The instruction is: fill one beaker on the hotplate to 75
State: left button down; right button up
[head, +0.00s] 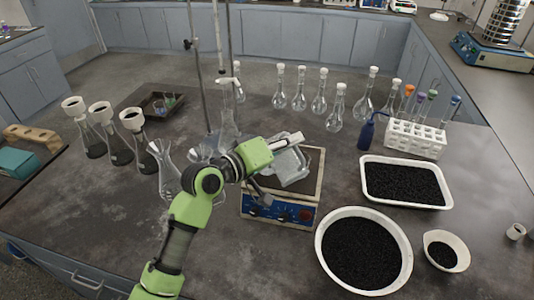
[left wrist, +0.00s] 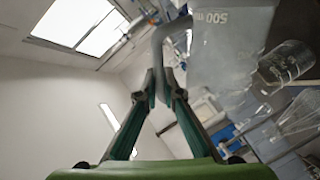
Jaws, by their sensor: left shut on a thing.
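My left gripper (head: 272,152) is shut on the handle of a clear jug (head: 291,166), held over the hotplate (head: 280,211). The left wrist view shows the fingers (left wrist: 158,92) closed at the grey handle; the jug (left wrist: 228,55) bears a 500 mark and looks tilted in the head view. The hotplate has a blue front with knobs; my arm and the jug hide part of its top. A clear graduated beaker (left wrist: 287,63) shows beside the jug in the left wrist view. I cannot tell the liquid level or whether anything pours. My right gripper is not in view.
Glass flasks (head: 319,92) stand behind the hotplate; conical flasks with funnels (head: 120,137) stand left. A stand rod (head: 195,70) rises behind my arm. A white tray (head: 404,203), a round bowl (head: 406,247) and a small bowl (head: 459,240) hold black grains. A tube rack (head: 414,140) stands right.

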aim_at(301, 165)
pick_arm(q)
jog(key=shift+w+a+r, duration=0.15)
jog(key=shift+w+r, duration=0.05)
jog(key=shift+r, duration=0.15)
dwell(1.9)
jog(key=shift+f, duration=0.1)
jog(key=f, duration=0.1)
jog(key=s+f+m+b, duration=0.1)
jog(key=d+f+b, duration=0.1)
jog(key=shift+s, duration=0.3)
jog(key=s+m, duration=0.1)
jog(key=d+m, duration=0.1)
jog(key=shift+s+d+f+m+t, duration=0.1)
jog(key=shift+s+d+m+t, duration=0.1)
jog(key=shift+s+m+t, duration=0.2)
jog(key=shift+s+d+f+m, duration=0.15)
jog(key=shift+d+f+m, duration=0.05)
jog(key=shift+m, duration=0.1)
jog(key=shift+r, duration=0.15)
jog(key=shift+s+d+f+b, duration=0.2)
jog(key=shift+s+f+b, duration=0.05)
jog(key=shift+f+b, duration=0.25)
jog(key=s+d+f+m+t+b, duration=0.1)
jog(key=s+d+f+m+b, duration=0.2)
jog(key=m, duration=0.3)
jog(key=shift+s+f+t, duration=0.3)
jog(key=shift+s+f, duration=0.15)
jog(key=shift+f, duration=0.35)
